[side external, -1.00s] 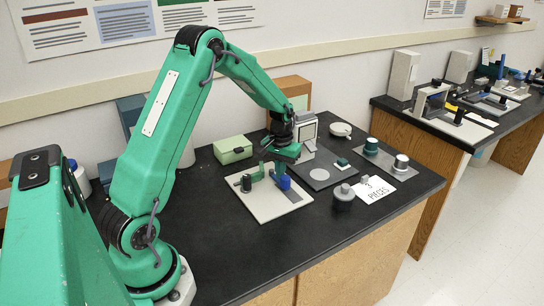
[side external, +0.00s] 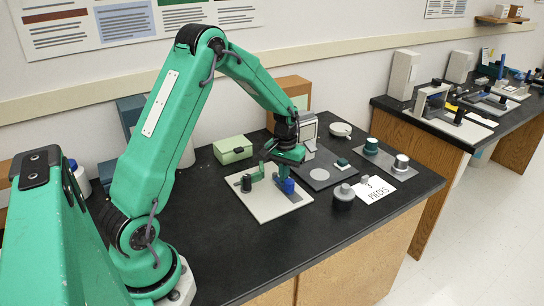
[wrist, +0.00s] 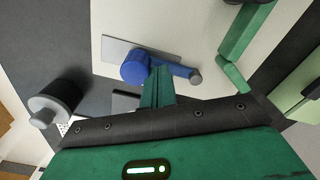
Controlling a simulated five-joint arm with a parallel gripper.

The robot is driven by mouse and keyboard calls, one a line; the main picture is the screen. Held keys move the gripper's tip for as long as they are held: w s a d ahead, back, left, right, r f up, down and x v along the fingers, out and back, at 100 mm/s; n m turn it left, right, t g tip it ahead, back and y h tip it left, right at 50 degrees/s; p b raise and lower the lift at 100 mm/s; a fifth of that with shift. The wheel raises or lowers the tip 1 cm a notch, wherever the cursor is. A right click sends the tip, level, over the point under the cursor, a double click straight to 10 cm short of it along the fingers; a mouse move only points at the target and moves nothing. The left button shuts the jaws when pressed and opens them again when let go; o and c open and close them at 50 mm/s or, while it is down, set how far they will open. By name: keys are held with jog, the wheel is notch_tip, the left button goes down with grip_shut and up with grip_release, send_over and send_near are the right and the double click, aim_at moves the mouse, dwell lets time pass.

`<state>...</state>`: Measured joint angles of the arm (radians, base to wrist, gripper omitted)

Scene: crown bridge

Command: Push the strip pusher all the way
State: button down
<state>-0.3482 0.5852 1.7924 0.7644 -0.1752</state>
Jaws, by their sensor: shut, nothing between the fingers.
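The blue piece (side external: 288,187), which looks like the strip pusher, stands on a pale board (side external: 265,205) beside a flat grey strip (side external: 296,197). In the wrist view, the blue piece (wrist: 134,68) has a round body and a short arm ending in a grey knob (wrist: 195,77). My gripper (wrist: 159,74) is shut and empty, its green fingertips right against the blue arm between body and knob. Whether they touch cannot be told. In the side view my gripper (side external: 284,172) hangs low over the board and partly covers the blue piece.
A black cylinder (side external: 246,183) and a green bracket (wrist: 238,42) stand on the board's left side. A grey knobbed pot (side external: 343,195) and a white card (side external: 374,190) are to the right. A pale green box (side external: 233,149) is behind. The front of the black table is clear.

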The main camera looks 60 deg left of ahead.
jog(key=shift+d, duration=0.25)
jog(key=shift+a, duration=0.15)
jog(key=shift+a, duration=0.6)
notch_tip(320, 180, up, 7)
dwell(1.3)
